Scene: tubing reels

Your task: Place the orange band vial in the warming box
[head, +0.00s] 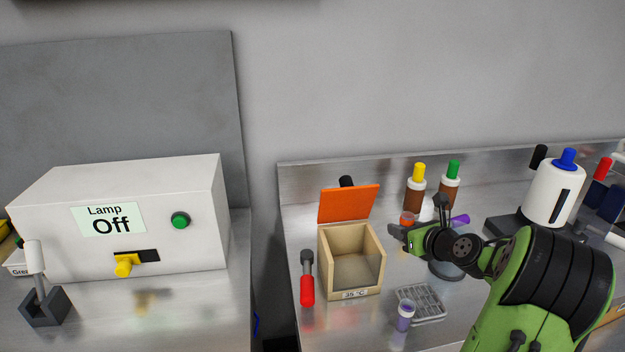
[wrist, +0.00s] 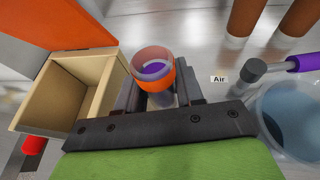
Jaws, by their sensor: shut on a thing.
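The orange band vial (wrist: 153,77) is upright between the two dark fingers of my gripper (wrist: 160,94) in the wrist view. Its orange band and purple inside show; its lower part is hidden by the gripper. In the head view the vial's orange top (head: 407,218) shows just above my gripper (head: 403,232), which is shut on it. The warming box (head: 375,246) is an open beige box with a "35 °C" label and a raised orange lid (head: 348,203). It looks empty. My gripper is to the right of the box, and the box is at the left in the wrist view (wrist: 107,88).
A purple-topped vial (head: 405,314) stands beside a grey rack (head: 424,303) in front. Brown bottles (head: 415,192) stand behind my gripper. A white lamp box (head: 130,220) is on the left bench, across a gap.

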